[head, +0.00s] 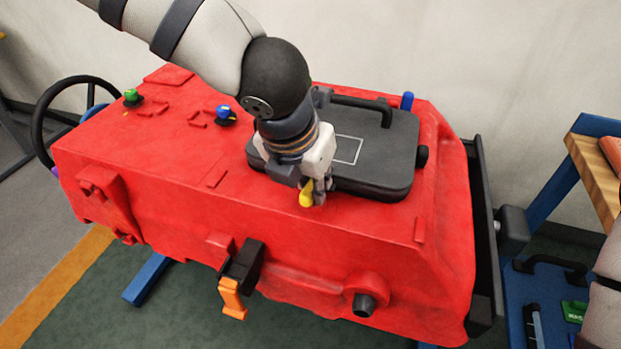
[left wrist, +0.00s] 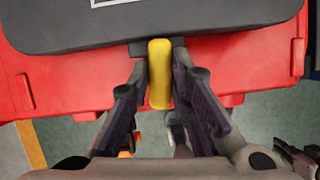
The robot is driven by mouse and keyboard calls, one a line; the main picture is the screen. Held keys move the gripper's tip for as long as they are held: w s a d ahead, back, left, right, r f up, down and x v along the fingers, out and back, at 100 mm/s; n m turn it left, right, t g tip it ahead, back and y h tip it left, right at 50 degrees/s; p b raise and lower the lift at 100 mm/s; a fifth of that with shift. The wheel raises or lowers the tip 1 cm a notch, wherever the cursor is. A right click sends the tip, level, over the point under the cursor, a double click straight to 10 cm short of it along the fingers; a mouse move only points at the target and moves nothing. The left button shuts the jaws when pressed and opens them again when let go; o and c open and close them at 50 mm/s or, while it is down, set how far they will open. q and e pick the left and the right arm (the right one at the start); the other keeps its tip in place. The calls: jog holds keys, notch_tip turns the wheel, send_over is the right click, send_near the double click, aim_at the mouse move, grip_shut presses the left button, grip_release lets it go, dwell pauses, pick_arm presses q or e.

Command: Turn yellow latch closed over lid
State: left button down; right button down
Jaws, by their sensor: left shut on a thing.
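The yellow latch (head: 306,194) is at the near edge of the dark grey lid (head: 388,160) on the red scrubber tank (head: 160,190). In the left wrist view the latch (left wrist: 160,72) points away from the lid (left wrist: 120,35), with its far end at the lid's edge. My left gripper (head: 314,196) is at the latch, fingers pointing down. In the left wrist view its two fingers (left wrist: 160,95) are on either side of the latch and shut on it. The lid lies flat on the tank top. In the head view the gripper hides part of the latch.
A green knob (head: 131,96) and a blue knob (head: 223,113) stand on the tank top at the left. An orange-handled valve (head: 233,298) sticks out from the front. A black steering wheel (head: 60,115) is at the left. A blue-framed shelf (head: 555,190) stands at the right.

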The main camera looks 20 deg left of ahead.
pick_arm(q)
jog(key=shift+n, duration=0.6)
jog(key=shift+y, duration=0.3)
jog(key=c, duration=1.8)
grip_release()
jog(key=shift+o, duration=0.2)
jog(key=v, duration=1.2)
